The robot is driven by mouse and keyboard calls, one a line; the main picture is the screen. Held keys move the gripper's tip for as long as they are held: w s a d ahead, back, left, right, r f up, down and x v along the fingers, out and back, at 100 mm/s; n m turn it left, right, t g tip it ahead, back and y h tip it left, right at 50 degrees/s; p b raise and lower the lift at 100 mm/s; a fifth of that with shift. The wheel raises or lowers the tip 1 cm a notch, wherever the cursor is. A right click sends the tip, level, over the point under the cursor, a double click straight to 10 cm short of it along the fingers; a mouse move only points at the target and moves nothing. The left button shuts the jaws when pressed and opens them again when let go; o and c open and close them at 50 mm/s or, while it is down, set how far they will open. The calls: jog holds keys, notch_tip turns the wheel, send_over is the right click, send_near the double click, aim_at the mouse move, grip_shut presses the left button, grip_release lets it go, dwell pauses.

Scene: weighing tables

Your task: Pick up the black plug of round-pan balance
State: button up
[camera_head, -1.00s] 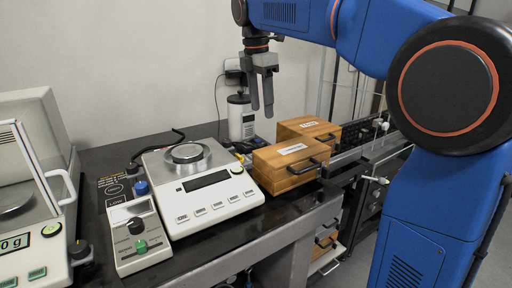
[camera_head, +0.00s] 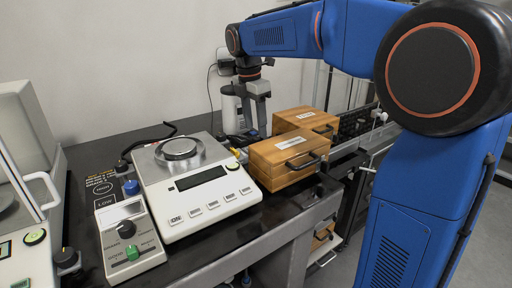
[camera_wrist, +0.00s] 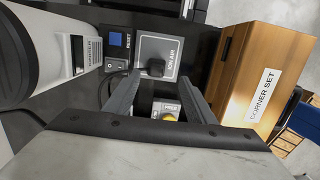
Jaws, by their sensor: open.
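The round-pan balance (camera_head: 195,195) is a white unit with a round metal pan, left of my gripper (camera_head: 255,128) in the head view. My gripper is open and empty, pointing down behind the balance's right rear corner, near the wooden boxes. In the wrist view my gripper (camera_wrist: 160,82) has both fingers spread. A small black plug-like piece (camera_wrist: 155,67) sits on a grey plate just beyond the fingertips. I cannot tell for certain whether it is the balance's plug or a knob. A yellow piece (camera_wrist: 168,117) shows between the fingers.
Wooden boxes (camera_head: 290,158) stand close right of the gripper; one reads CORNER SET (camera_wrist: 263,95) in the wrist view. A white bottle-like container (camera_head: 230,112) stands behind the gripper. A control box (camera_head: 130,240) stands left of the balance. A black cable (camera_head: 150,141) lies behind it.

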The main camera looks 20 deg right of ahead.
aim_at(256, 137)
jog(key=shift+w+d+f, duration=0.1)
jog(key=shift+w+f, duration=0.05)
jog(key=shift+f, duration=0.9)
jog(key=shift+w+d+f, duration=0.1)
jog(key=shift+w+f, duration=0.1)
jog(key=shift+f, duration=0.8)
jog(key=shift+w+d+f, duration=0.1)
jog(key=shift+w+f, duration=0.05)
jog(key=shift+f, duration=0.9)
jog(key=c, duration=1.2)
